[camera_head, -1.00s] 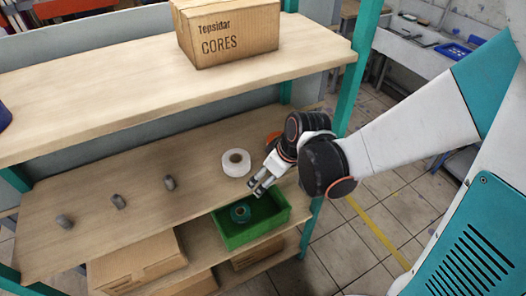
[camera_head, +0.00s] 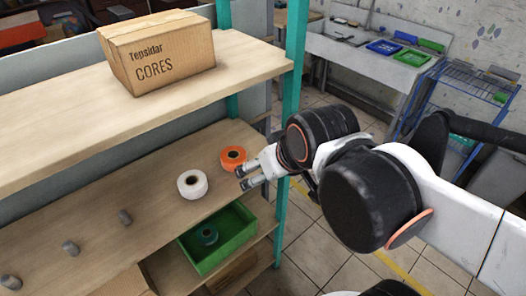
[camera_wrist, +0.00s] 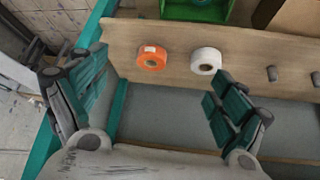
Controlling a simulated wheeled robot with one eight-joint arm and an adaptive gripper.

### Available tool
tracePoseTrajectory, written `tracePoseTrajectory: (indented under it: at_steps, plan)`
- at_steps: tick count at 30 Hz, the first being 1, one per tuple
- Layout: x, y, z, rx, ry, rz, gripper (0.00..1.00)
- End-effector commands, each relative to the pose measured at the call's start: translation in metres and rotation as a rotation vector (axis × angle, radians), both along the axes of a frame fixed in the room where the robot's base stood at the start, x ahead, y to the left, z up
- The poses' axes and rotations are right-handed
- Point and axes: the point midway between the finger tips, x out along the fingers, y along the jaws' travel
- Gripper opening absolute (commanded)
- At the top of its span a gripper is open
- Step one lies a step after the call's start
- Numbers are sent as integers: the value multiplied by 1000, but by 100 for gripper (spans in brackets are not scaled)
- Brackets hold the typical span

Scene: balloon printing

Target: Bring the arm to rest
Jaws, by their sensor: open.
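My gripper (camera_head: 244,179) is open and empty, held in the air at the right end of the middle shelf. In the wrist view its two green-padded fingers (camera_wrist: 158,100) stand wide apart with nothing between them. In the head view an orange roll (camera_head: 233,157) and a white roll (camera_head: 192,183) lie on the middle shelf just left of the fingertips. The same orange roll (camera_wrist: 152,58) and white roll (camera_wrist: 206,61) show in the wrist view. A green bin (camera_head: 192,257) below holds a teal roll (camera_head: 208,236).
A cardboard box marked CORES (camera_head: 158,55) stands on the upper shelf (camera_head: 120,109). Several small grey pegs, one of them here (camera_head: 125,217), stand on the middle shelf. A teal post (camera_head: 288,120) rises close to my gripper. Tiled floor (camera_head: 318,255) lies open to the right.

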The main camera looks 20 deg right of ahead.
Motion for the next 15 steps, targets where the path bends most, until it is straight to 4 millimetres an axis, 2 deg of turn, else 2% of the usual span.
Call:
tracePoseTrajectory:
  at_steps: [5, 15]
  plan:
    - [-11, -5, 6, 9, -21, -43, 91]
    - [-11, -6, 7, 10, -24, -49, 91]
